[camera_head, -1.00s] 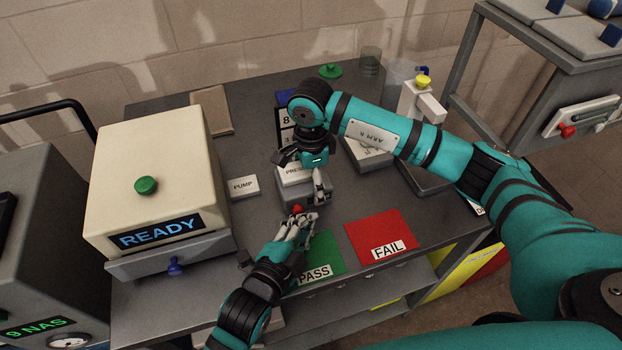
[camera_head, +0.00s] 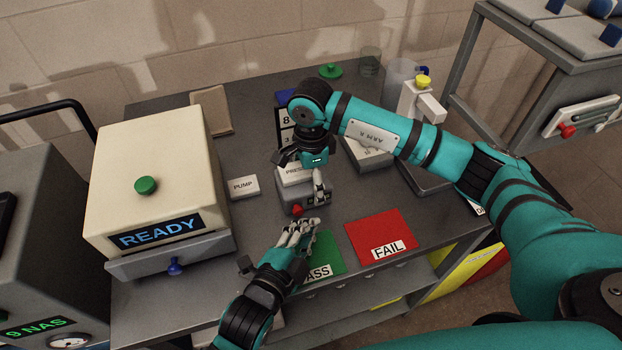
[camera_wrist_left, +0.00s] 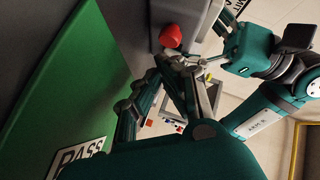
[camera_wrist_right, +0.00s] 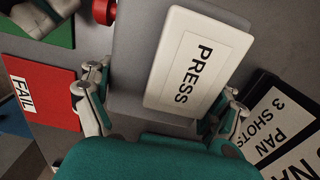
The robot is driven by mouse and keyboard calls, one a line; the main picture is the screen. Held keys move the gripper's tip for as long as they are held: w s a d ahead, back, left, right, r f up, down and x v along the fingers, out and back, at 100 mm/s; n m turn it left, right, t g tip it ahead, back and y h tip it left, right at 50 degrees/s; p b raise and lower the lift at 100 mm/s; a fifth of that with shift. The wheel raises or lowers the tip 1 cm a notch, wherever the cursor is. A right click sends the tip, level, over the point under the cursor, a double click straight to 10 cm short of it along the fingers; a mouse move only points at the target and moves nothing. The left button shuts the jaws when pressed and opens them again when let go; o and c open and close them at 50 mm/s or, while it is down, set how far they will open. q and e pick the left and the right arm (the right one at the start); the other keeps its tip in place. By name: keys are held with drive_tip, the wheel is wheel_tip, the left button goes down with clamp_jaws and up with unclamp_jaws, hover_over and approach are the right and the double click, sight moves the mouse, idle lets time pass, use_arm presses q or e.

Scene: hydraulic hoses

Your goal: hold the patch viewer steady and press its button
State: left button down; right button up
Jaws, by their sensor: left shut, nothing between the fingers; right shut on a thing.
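The patch viewer (camera_head: 287,204) is a grey box with a white PRESS label (camera_wrist_right: 190,65) on top and a red button (camera_head: 297,210) on its near side. My right gripper (camera_head: 300,180) is shut on it from above, with a finger on either side of the box in the right wrist view (camera_wrist_right: 165,95). My left gripper (camera_head: 313,224) is shut and empty, its fingertips just in front of the viewer over the green PASS mat (camera_head: 327,253). In the left wrist view the button (camera_wrist_left: 170,36) lies just beyond the fingertips, apparently apart from them.
A red FAIL mat (camera_head: 380,235) lies right of the PASS mat. A cream machine reading READY (camera_head: 150,180) stands at the left, with a PUMP block (camera_head: 244,186) beside it. A white dispenser (camera_head: 419,104) with a yellow top stands behind my right arm.

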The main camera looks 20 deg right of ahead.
sight(317, 265)
use_arm(q)
drive_tip(key=shift+s, duration=0.15)
drive_tip(key=shift+s+d, duration=0.15)
drive_tip(key=shift+s, duration=2.8)
use_arm(e)
drive_tip(key=o, duration=1.2)
